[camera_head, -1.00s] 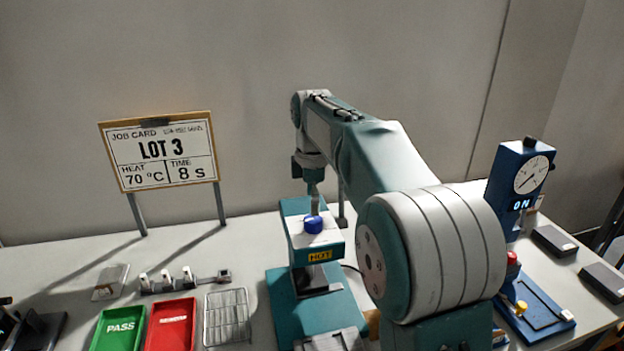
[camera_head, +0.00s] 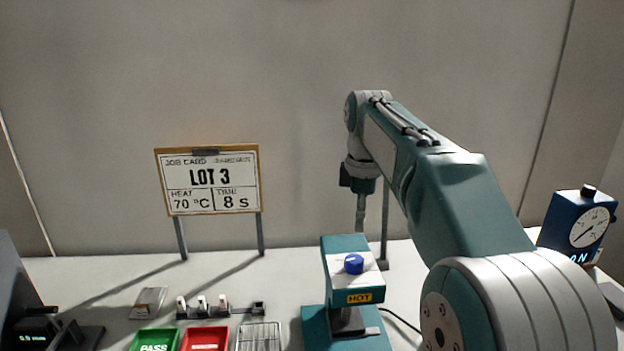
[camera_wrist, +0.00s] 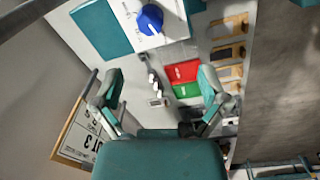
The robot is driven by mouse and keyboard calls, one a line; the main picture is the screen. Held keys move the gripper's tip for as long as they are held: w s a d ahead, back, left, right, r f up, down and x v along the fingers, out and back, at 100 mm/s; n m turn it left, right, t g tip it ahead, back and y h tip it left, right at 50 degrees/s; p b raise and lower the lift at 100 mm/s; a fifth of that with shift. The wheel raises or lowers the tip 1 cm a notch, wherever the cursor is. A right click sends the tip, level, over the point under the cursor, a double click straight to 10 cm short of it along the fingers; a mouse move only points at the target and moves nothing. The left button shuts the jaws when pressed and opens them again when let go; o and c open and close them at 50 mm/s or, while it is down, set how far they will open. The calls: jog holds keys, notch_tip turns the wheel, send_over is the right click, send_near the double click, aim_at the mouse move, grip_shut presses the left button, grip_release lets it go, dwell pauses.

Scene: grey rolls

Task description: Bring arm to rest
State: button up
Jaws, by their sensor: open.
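My arm reaches up and out over the bench from the right in the head view. My gripper (camera_wrist: 160,105) shows in the wrist view with its two teal fingers spread wide and nothing between them. In the head view its end (camera_head: 361,210) hangs just behind the teal heating unit (camera_head: 346,245), which has a blue knob (camera_head: 354,264) and a HOT label. The gripper's fingers are hard to make out there. In the wrist view the blue knob (camera_wrist: 150,19) is at the top, apart from the fingers.
A job card (camera_head: 210,180) reading LOT 3, 70 °C, 8 s stands at the back. A green PASS tray (camera_head: 155,340), a red tray (camera_head: 205,339) and a wire rack (camera_head: 258,337) lie in front. A blue dial unit (camera_head: 577,228) stands at the right.

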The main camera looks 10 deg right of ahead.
jog(key=s+f+m+t, duration=0.25)
jog(key=s+m, duration=0.55)
jog(key=s, duration=0.7)
jog(key=s+f+m+t, duration=0.2)
jog(key=s+f+m, duration=0.4)
jog(key=s+f, duration=0.3)
jog(key=s, duration=0.3)
jog(key=shift+f+m, duration=0.15)
jog(key=shift+m, duration=0.25)
jog(key=shift+w+t, duration=0.1)
jog(key=shift+t, duration=0.15)
jog(key=shift+c, duration=0.3)
